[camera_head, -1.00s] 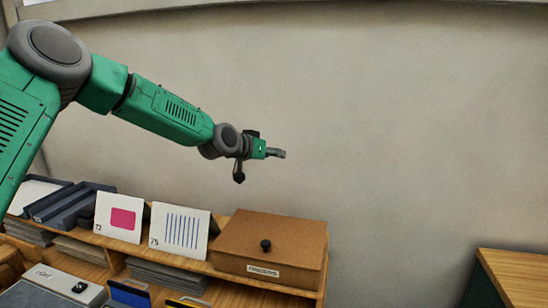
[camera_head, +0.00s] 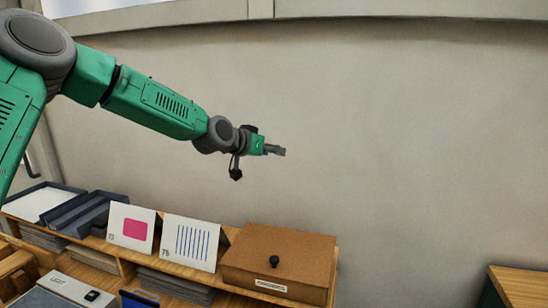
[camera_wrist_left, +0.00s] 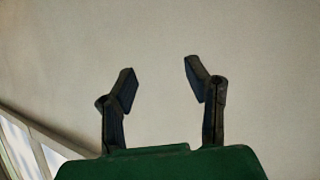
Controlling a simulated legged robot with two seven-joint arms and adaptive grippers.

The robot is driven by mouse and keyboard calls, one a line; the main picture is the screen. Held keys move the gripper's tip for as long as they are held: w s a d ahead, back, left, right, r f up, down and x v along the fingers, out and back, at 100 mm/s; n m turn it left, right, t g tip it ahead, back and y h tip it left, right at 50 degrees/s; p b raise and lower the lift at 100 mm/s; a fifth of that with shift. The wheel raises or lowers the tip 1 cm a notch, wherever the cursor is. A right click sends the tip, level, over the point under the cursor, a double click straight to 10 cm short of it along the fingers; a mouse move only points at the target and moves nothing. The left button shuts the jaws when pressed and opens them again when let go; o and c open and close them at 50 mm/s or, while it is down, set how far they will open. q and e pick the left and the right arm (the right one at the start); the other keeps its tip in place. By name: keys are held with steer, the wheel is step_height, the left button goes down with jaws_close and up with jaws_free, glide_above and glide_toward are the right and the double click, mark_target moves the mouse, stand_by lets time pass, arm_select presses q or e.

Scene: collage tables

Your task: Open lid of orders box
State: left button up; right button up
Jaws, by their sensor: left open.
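The orders box (camera_head: 285,250) is a brown box on the right end of the wooden shelf. Its lid is shut, with a black knob (camera_head: 274,261) near the front edge and a white label (camera_head: 271,285) on the front face. My left gripper (camera_head: 281,151) is in the air above the box, apart from it, pointing right. In the left wrist view my left gripper (camera_wrist_left: 160,82) is open and empty, with only wall in front of it. My right gripper is not in view.
Two cards, one with a pink square (camera_head: 133,229) and one with blue stripes (camera_head: 191,242), stand left of the box. Dark trays (camera_head: 88,213) lie further left. A wooden table (camera_head: 518,285) is at the lower right. The wall (camera_head: 420,130) behind is bare.

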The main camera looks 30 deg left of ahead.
arm_select(q)
steer(key=shift+s+a+r, duration=0.2)
steer(key=shift+s+r, duration=0.05)
steer(key=shift+r, duration=0.3)
steer(key=shift+s+a+r, duration=0.15)
steer(key=shift+s+r, duration=0.15)
steer(key=shift+r, duration=0.25)
steer(key=shift+s+a+r, duration=0.2)
steer(key=shift+s+r, duration=0.05)
steer(key=shift+r, duration=0.3)
steer(key=v, duration=0.7)
steer(key=shift+s, duration=0.15)
